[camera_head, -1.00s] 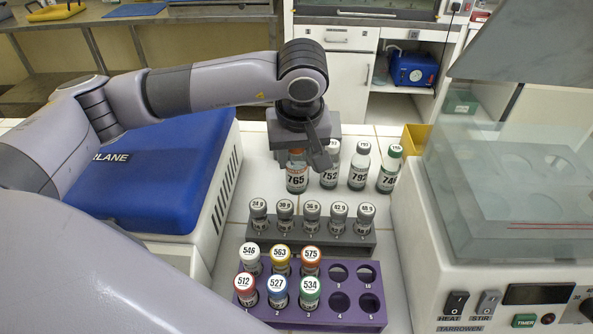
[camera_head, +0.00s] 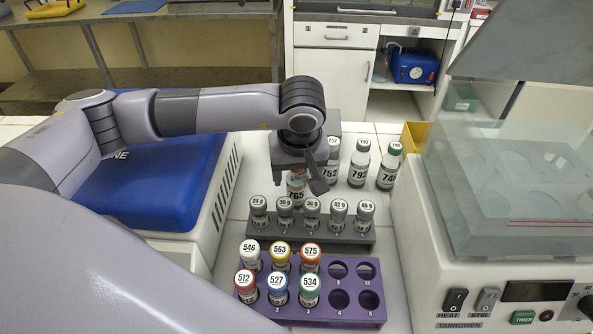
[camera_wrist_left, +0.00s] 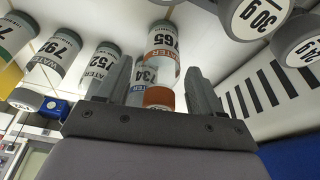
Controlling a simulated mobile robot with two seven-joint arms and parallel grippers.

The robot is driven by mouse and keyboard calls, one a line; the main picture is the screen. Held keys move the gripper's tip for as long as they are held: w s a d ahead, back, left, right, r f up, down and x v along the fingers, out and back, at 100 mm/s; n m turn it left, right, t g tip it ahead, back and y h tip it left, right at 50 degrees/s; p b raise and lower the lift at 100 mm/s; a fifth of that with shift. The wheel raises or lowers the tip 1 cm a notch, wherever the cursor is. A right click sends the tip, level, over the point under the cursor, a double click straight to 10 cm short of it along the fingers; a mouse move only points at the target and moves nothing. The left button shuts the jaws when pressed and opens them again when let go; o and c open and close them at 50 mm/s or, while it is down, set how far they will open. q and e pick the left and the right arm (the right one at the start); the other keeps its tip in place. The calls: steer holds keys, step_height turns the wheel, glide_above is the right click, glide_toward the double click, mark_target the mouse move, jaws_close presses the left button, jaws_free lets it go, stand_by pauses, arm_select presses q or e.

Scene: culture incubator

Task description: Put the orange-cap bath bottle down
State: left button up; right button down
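The orange-cap bath bottle (camera_head: 297,194), labelled 765, is upright below my left gripper (camera_head: 305,172), just behind the grey rack. In the left wrist view its 765 label (camera_wrist_left: 163,42) and orange cap (camera_wrist_left: 158,97) lie between the two fingers of my left gripper (camera_wrist_left: 160,75). My right gripper is not in view.
Bottles 752 (camera_head: 330,173), 792 (camera_head: 358,170) and a green-capped one (camera_head: 388,172) stand behind and right. The grey rack (camera_head: 362,248) of small vials is close in front, then the purple rack (camera_head: 372,318). A glass-lidded bath (camera_head: 520,190) stands right, a blue-lidded device (camera_head: 165,185) left.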

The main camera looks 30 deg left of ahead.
arm_select(q)
steer(key=shift+r, duration=0.1)
steer(key=shift+r, duration=0.2)
steer(key=b+v, duration=0.1)
steer(key=v, duration=1)
steer(key=shift+r, duration=0.35)
steer(key=shift+s, duration=0.1)
